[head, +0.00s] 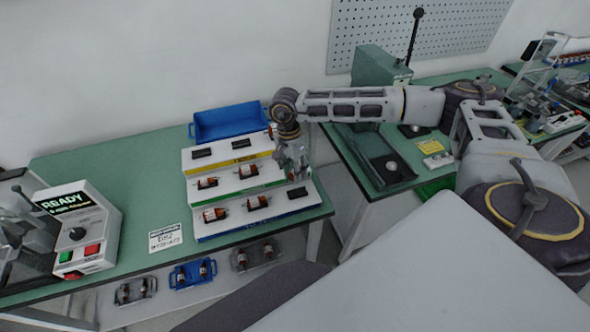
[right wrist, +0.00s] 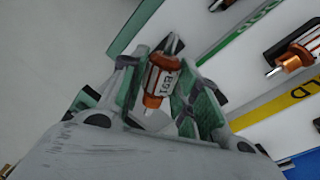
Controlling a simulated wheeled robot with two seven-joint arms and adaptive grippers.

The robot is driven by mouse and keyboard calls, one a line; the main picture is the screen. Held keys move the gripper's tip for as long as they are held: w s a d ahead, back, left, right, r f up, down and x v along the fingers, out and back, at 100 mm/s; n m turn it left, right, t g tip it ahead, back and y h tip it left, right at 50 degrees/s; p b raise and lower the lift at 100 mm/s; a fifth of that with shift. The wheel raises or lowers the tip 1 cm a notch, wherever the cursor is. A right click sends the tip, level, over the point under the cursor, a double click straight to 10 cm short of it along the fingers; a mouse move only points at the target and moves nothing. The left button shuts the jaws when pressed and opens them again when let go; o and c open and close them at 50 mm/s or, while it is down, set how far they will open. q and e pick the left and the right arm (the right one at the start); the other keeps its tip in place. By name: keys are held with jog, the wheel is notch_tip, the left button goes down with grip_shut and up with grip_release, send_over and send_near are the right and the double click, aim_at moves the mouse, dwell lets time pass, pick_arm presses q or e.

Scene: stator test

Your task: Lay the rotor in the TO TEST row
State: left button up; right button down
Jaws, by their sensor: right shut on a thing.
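My right gripper (head: 294,168) is over the right end of a white stepped rack (head: 231,228) on the green bench. In the right wrist view it is shut on a rotor (right wrist: 158,80) with copper ends and a white marked middle. The rack has yellow, green and blue strips. Its middle step holds rotors (head: 207,183) and (head: 247,171); its lowest step holds rotors (head: 214,214) and (head: 257,202) and an empty black cradle (head: 297,193) at the right. The top step shows empty black cradles (head: 202,153). I cannot read a TO TEST label. My left gripper is out of view.
A blue bin (head: 228,122) stands behind the rack. A READY test box (head: 80,228) and a label card (head: 165,238) are to the left. Small trays (head: 193,273) with parts sit on a lower shelf. A second green bench (head: 365,180) is at the right, across a gap.

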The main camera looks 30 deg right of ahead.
jog(key=shift+s+a+r+m, duration=0.1)
jog(key=shift+s+m, duration=0.05)
jog(key=shift+m, duration=0.95)
jog(key=shift+m+g+y, duration=0.4)
jog(key=shift+m, duration=1.3)
jog(key=shift+f, duration=0.25)
